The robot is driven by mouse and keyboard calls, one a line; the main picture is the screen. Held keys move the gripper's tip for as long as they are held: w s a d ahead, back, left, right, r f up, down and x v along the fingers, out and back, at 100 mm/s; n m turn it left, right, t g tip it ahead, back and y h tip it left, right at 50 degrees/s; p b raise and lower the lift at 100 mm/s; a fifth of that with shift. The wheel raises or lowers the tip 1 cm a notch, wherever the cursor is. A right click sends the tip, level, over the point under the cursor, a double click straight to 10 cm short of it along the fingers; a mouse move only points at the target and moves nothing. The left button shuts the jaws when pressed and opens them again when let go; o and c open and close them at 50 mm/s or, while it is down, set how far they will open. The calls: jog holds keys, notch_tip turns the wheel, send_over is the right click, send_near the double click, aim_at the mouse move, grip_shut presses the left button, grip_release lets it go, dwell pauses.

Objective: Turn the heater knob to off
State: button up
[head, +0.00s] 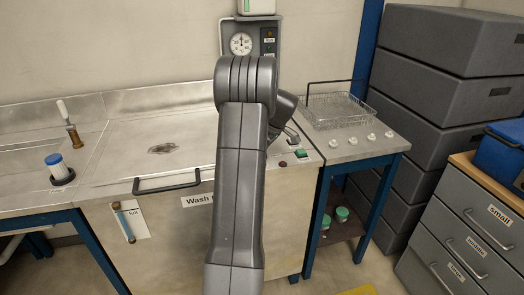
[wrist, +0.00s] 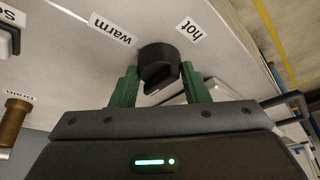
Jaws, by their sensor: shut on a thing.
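The heater knob (wrist: 158,62) is a round black knob with a raised grip bar, on the pale panel in the wrist view. The labels "warm" (wrist: 113,30) and "hot" (wrist: 189,29) are beside it; no "off" label shows. My gripper (wrist: 158,80) has its two green fingers on either side of the knob and is shut on it. I cannot tell exactly which mark the knob points to.
A steel wash tank with a lid handle (head: 167,186) stands ahead. A wire basket (head: 338,108) sits on the side table. A brown drain handle (wrist: 14,118) shows at left in the wrist view. Grey drawers (head: 455,225) stand right.

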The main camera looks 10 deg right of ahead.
jog(key=o, duration=1)
jog(key=shift+c, duration=0.2)
jog(key=shift+r, duration=0.1)
jog(key=v, duration=1.3)
jog(key=shift+d+r, duration=0.25)
jog(key=shift+s+f, duration=0.1)
jog(key=shift+f, duration=0.05)
jog(key=x, duration=1.3)
jog(key=shift+a+f, duration=0.2)
jog(key=shift+a, duration=0.05)
